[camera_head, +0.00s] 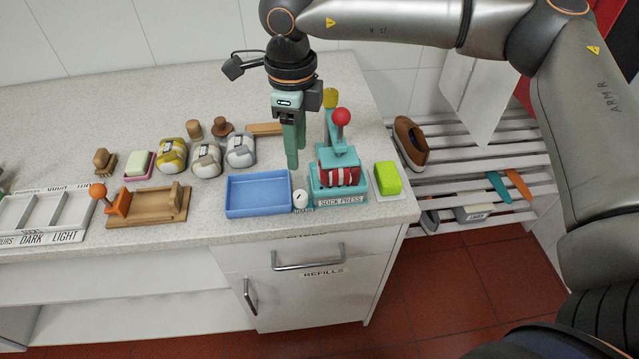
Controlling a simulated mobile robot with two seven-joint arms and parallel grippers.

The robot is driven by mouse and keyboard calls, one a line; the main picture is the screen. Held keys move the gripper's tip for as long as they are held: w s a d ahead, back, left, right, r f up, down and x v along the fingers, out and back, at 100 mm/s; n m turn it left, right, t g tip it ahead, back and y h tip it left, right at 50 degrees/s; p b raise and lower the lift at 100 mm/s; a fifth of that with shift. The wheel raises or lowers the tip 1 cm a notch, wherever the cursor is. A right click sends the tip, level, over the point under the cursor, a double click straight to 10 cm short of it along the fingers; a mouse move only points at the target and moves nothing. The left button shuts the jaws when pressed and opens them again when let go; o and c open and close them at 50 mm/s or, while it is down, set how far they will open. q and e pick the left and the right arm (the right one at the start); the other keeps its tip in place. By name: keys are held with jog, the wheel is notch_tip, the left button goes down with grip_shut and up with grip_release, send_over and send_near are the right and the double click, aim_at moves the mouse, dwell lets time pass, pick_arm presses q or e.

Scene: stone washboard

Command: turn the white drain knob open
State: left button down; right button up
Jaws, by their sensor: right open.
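The white drain knob (300,198) is a small round knob at the front of the counter. It sits between the blue tray (232,208) and the teal sock press (342,199). A small dark mark shows on its face. My right gripper (292,165) points down behind and above the knob, over the tray's back right corner. Its green fingers are empty and apart from the knob; they overlap in this view, and it is open. My left gripper is not in view.
The press has a red-ball lever (341,117) beside my gripper. A green block (387,178) lies right of the press. Wrapped sock balls (240,150) stand behind the tray. A wooden stand with an orange lever (118,201) and a sorting tray are at left.

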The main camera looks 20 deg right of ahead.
aim_at(300, 194)
jog(key=shift+m, duration=0.5)
notch_tip(300, 194, down, 13)
jog(key=shift+w+r+p, duration=0.1)
jog(key=shift+r+p, duration=0.05)
jog(key=shift+p, duration=0.9)
jog(key=shift+c, duration=0.2)
grip_shut()
